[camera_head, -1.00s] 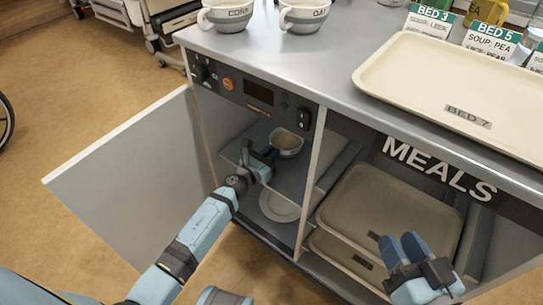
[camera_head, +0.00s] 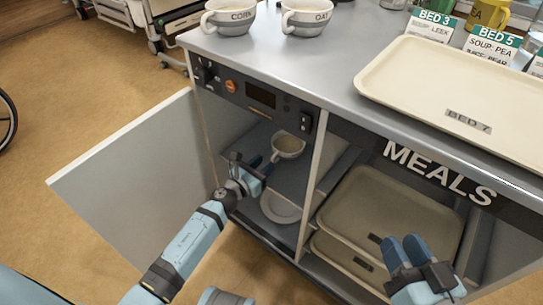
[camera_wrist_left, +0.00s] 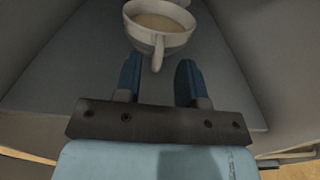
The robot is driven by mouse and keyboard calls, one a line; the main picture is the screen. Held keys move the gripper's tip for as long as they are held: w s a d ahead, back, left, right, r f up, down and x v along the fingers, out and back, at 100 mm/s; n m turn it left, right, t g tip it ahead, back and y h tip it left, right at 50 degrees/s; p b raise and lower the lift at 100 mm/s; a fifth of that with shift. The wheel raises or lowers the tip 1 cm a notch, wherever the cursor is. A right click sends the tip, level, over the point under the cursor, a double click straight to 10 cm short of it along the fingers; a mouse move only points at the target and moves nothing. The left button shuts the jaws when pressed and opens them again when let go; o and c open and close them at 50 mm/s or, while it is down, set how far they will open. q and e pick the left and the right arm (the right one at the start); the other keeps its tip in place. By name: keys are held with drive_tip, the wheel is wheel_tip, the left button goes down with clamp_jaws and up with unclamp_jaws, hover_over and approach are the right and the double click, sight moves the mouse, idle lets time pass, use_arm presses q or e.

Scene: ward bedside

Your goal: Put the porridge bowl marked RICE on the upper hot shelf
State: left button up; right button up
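A grey-and-white bowl with a handle (camera_head: 288,145) stands upright on the upper shelf (camera_head: 262,150) inside the open cabinet; no lettering on it can be read. My left gripper (camera_head: 256,170) is in the cabinet opening, just in front of the bowl. In the left wrist view the bowl (camera_wrist_left: 160,38) has pale contents, and its handle points toward the gripper.
Bowls marked CORN (camera_head: 229,17) and OAT (camera_head: 307,17) stand on the counter. A plate (camera_head: 281,208) lies on the lower shelf. The cabinet door (camera_head: 125,195) stands open at left. A BED 7 tray (camera_head: 450,90) lies on top; more trays (camera_head: 385,215) sit under MEALS.

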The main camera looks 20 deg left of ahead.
use_arm(q)
drive_tip(key=v, duration=0.7)
idle(0.3)
